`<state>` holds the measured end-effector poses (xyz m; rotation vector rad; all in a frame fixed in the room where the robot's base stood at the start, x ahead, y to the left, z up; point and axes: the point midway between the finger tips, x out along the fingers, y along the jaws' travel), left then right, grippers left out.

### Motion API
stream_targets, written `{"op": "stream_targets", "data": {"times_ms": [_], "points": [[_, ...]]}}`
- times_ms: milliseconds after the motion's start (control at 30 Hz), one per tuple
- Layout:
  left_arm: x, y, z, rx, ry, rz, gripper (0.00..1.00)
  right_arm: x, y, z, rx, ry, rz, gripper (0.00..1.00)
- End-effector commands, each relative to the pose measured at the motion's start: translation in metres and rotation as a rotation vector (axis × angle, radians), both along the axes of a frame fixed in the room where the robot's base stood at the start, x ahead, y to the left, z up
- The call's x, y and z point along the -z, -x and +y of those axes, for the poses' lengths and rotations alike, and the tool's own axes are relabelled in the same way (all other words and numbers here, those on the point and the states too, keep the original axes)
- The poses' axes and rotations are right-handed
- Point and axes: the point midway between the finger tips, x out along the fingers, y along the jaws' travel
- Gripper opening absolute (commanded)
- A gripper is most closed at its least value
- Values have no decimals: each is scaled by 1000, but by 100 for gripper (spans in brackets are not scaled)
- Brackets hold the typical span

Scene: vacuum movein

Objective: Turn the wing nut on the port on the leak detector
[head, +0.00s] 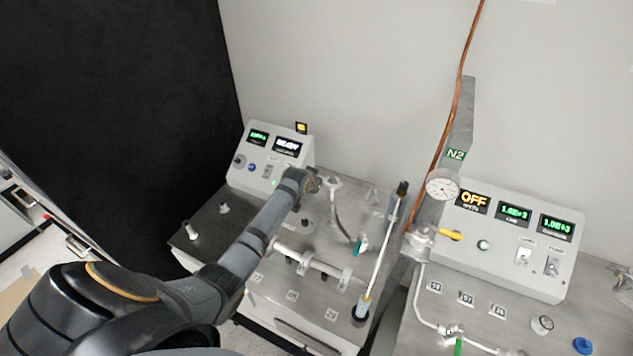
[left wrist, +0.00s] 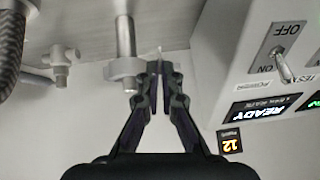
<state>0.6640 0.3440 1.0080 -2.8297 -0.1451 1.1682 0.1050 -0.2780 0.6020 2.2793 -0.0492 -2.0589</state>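The leak detector (head: 270,158) stands at the back left in the head view, its panel lit. Its port (left wrist: 125,38) is a metal stub with a pale clamp (left wrist: 122,69) around it in the left wrist view. My left gripper (head: 310,183) reaches to the port beside the panel. In the left wrist view, the left fingers (left wrist: 160,70) are nearly together at the clamp's right side, around the thin wing nut (left wrist: 159,52). The fingers hide most of the wing nut, and the grip is hard to see. My right gripper is in neither view.
The panel's side, with a toggle switch (left wrist: 283,66) and READY display (left wrist: 262,108), is close right of the fingers. Another capped fitting (left wrist: 62,62) and a braided hose (left wrist: 10,45) lie left. In the head view, a second console (head: 510,245) with a gauge (head: 442,188) stands right.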

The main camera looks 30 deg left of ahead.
Motion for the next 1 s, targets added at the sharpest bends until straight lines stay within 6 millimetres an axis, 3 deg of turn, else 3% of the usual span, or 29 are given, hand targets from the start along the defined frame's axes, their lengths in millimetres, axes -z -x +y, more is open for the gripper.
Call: {"op": "stream_targets", "data": {"times_ms": [333, 400, 733, 1000], "points": [[6, 3, 0, -1, 3, 12, 0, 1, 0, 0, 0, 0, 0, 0], [6, 3, 0, -1, 3, 12, 13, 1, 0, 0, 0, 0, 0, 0], [1, 2, 0, 0, 1, 5, 13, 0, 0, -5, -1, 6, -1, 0], [-28, 32, -4, 2, -2, 4, 13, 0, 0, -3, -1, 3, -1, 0]]}}
